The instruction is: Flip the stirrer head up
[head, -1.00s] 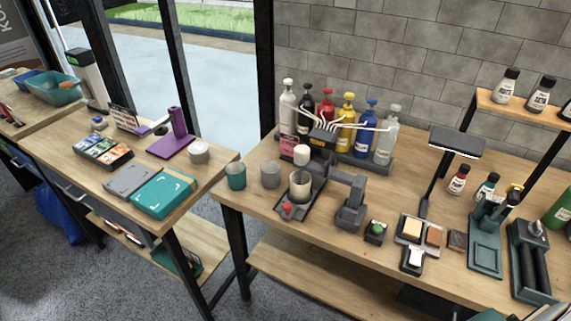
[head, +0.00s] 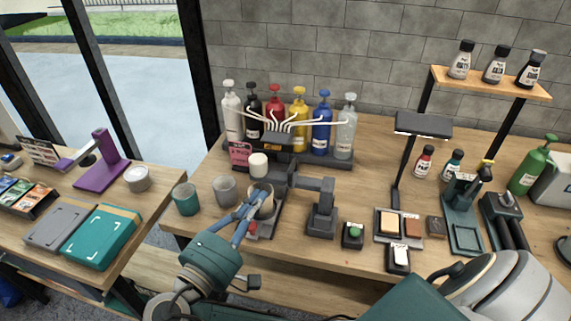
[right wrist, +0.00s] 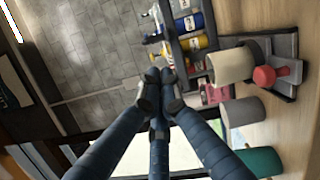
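A cream cup (head: 268,209) stands on a dark base with a red knob (head: 251,228). A dark grey stand (head: 320,218) to its right has an arm reaching left toward the cup; I cannot tell clearly which dark part is the stirrer head. My right gripper (head: 264,190) has its blue fingers over the cup in the head view, hiding part of it. In the right wrist view the fingertips (right wrist: 158,88) are together with nothing seen between them; the cup (right wrist: 231,65) and red knob (right wrist: 265,77) lie to their right. My left gripper is not in view.
A grey cup (head: 225,190) and a green cup (head: 186,199) stand left of the base. Several pump bottles stand behind in a rack (head: 303,158). A green-button box (head: 353,235) and a lamp (head: 424,125) are to the right. A white cylinder (head: 258,165) is behind the cup.

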